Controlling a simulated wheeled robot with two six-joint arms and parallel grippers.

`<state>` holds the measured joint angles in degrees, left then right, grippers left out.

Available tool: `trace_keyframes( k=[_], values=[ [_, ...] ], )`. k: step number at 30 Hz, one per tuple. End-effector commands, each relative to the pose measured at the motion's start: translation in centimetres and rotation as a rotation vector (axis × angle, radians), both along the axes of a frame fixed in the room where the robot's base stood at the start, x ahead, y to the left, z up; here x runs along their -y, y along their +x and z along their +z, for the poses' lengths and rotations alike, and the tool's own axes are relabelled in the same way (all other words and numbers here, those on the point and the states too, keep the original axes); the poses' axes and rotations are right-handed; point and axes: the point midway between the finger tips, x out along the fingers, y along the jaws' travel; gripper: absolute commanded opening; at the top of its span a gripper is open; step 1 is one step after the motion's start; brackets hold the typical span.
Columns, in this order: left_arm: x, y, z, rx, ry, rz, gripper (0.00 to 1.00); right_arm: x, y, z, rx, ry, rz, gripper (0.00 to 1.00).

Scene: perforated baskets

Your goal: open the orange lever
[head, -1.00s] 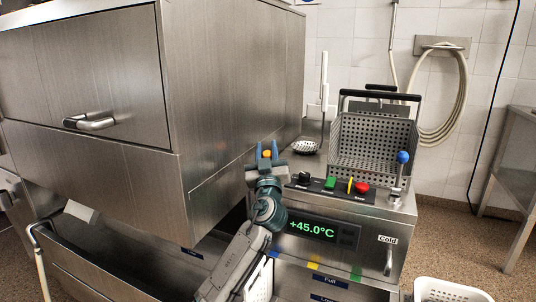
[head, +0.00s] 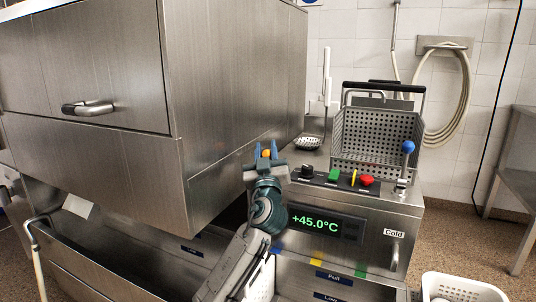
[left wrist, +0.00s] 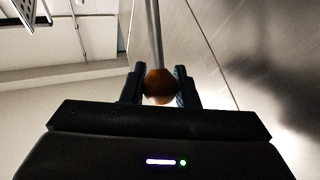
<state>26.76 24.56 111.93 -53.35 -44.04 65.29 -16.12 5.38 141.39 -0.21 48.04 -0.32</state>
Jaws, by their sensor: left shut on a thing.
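The orange lever's round knob (head: 266,154) shows between the blue fingertips of my left gripper (head: 266,153) in the head view, beside the large steel cabinet. In the left wrist view the orange knob (left wrist: 160,82) sits between the two fingers of my left gripper (left wrist: 160,88), with a thin metal rod running up from it. The left gripper is shut on the knob. The lever's base is hidden in the head view by the gripper and arm. My right gripper is not in view.
A steel machine with a +45.0°C display (head: 327,225) stands right of my arm. On it are a blue-knobbed lever (head: 408,147), a red button (head: 367,181) and a perforated basket (head: 376,140). The steel cabinet (head: 235,90) is close on the left. A white basket (head: 460,290) is at lower right.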

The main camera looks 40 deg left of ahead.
Motion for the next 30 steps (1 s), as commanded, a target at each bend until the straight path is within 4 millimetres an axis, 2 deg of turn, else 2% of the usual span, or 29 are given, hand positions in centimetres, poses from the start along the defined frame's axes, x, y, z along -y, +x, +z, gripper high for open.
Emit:
trace_keyframes(
  k=[18, 19, 21, 22, 30],
  values=[
    [0.01, -0.36, -0.2, 0.0, 0.002, 0.004, 0.0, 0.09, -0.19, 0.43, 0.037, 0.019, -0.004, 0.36],
    [0.01, -0.37, -0.21, 0.0, 0.002, 0.004, 0.33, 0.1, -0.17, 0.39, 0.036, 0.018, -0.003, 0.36],
    [0.01, -0.35, -0.21, 0.0, 0.002, 0.004, 0.47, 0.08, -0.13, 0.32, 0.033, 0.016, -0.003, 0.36],
    [0.01, -0.33, -0.22, 0.001, 0.001, 0.004, 0.49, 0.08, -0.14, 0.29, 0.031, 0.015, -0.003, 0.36],
    [0.09, -0.32, -0.31, 0.0, 0.001, 0.002, 0.49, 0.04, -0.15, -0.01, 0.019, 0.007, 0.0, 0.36]
  ],
)
